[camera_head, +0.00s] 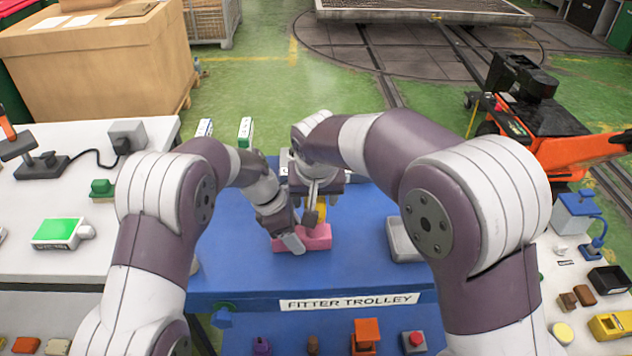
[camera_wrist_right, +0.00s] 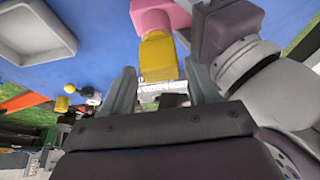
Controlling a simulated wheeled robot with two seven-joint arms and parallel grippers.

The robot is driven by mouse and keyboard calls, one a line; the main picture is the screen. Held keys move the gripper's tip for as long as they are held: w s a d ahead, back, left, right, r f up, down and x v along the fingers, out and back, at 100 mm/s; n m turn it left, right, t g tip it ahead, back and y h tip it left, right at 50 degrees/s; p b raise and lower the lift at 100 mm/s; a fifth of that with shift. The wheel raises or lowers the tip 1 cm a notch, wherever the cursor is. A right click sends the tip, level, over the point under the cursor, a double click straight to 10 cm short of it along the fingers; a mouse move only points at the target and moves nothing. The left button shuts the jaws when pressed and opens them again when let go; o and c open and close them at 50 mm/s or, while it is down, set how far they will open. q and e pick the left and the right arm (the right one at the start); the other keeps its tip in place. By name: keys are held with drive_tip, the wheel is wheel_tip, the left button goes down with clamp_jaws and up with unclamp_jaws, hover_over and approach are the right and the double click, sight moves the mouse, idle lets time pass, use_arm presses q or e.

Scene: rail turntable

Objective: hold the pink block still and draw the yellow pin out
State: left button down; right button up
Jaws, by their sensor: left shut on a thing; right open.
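The pink block (camera_head: 318,240) stands on the blue trolley top (camera_head: 240,265). My left gripper (camera_head: 293,241) is shut on it from the left. The yellow pin (camera_head: 321,208) sticks out of the block on the side towards my right gripper (camera_head: 319,192). In the right wrist view, the pink block (camera_wrist_right: 160,16) is at the top with the yellow pin (camera_wrist_right: 158,56) pointing towards my right gripper (camera_wrist_right: 161,76). That gripper is open, its fingers to either side of the line of the pin, close to the pin's end. Where the pin enters the block is partly hidden.
A grey tray (camera_head: 403,242) lies just right of the block; my right arm partly covers it. White benches flank the trolley, the left one with a green-topped box (camera_head: 57,233). The trolley top's front left is clear.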

drive_tip(key=shift+x, duration=1.6)
drive_tip(key=c, duration=0.9)
drive_tip(key=o, duration=0.3)
drive_tip(key=shift+c, duration=1.2)
drive_tip(key=shift+r, duration=0.1)
drive_tip(key=shift+r, duration=0.65)
